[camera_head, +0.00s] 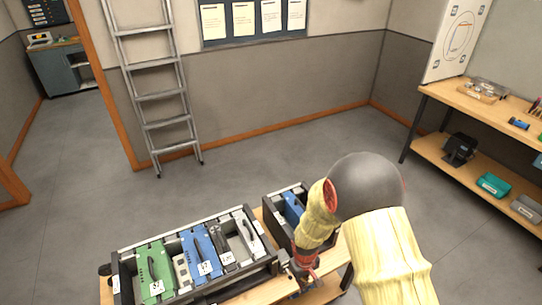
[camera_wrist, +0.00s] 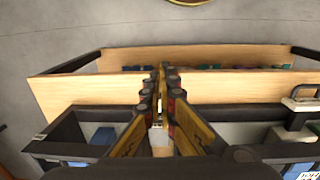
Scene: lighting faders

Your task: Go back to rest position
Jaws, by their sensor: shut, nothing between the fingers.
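My gripper (camera_wrist: 163,85) is shut and empty, with its two fingers together in the middle of the wrist view. In the head view my gripper (camera_head: 291,268) hangs near the right end of the large black case (camera_head: 120,277), partly hidden by my own wrist. That case holds a green module (camera_head: 154,265), a blue module (camera_head: 199,252) and grey ones. A smaller black case (camera_head: 272,212) with a blue module (camera_head: 292,207) stands to the right, partly covered by my arm.
Both cases stand on a wooden table (camera_head: 338,268). A ladder (camera_head: 160,98) leans on the wall behind. A wooden workbench (camera_head: 445,97) with a lower shelf stands at the right, holding a teal case (camera_head: 493,185). The grey floor (camera_head: 235,178) between is clear.

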